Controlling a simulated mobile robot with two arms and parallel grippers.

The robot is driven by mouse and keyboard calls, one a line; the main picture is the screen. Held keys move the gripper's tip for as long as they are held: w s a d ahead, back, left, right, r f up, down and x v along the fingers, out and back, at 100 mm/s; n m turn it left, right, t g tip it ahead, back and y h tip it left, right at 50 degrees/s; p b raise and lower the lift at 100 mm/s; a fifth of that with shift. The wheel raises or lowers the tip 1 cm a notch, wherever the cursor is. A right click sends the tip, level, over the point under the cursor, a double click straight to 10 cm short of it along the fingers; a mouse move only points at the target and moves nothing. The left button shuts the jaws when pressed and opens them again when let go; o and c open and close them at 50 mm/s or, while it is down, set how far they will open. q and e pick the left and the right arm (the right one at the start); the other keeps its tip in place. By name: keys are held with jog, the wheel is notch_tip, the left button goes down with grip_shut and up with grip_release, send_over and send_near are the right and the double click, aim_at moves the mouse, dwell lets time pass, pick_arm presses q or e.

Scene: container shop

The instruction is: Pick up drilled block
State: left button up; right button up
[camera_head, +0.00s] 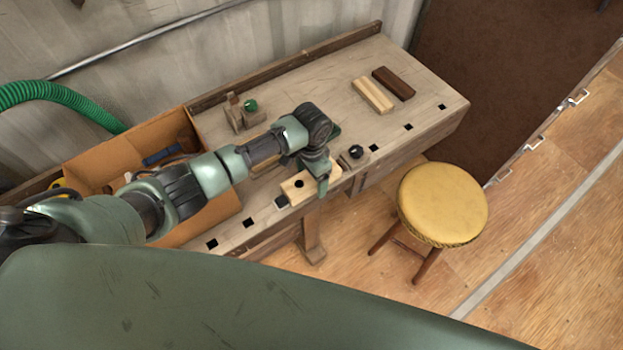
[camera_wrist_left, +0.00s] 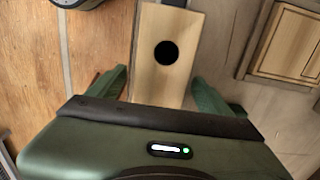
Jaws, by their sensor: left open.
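The drilled block (camera_head: 290,189), pale wood with a round dark hole, lies at the bench's front edge. In the left wrist view the drilled block (camera_wrist_left: 176,22) is upper centre, hole facing the camera. My left gripper (camera_head: 318,180) is over its right end in the head view. In the wrist view the open green fingers of my left gripper (camera_wrist_left: 160,86) stand on either side of its near end. A gap shows on each side, so they do not grip it. My gripper body hides the block's near end. My right gripper is out of view.
The workbench (camera_head: 335,75) bears a pale wood bar (camera_head: 373,95) and a dark one (camera_head: 394,83) at the back right. A plane-like wooden tool (camera_head: 242,112) stands behind my arm. A cardboard box (camera_head: 130,140) is left; a yellow stool (camera_head: 443,202) stands in front.

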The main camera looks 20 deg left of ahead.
pick_arm(q)
jog(key=c, duration=1.7)
grip_shut()
jog(key=shift+r, duration=0.15)
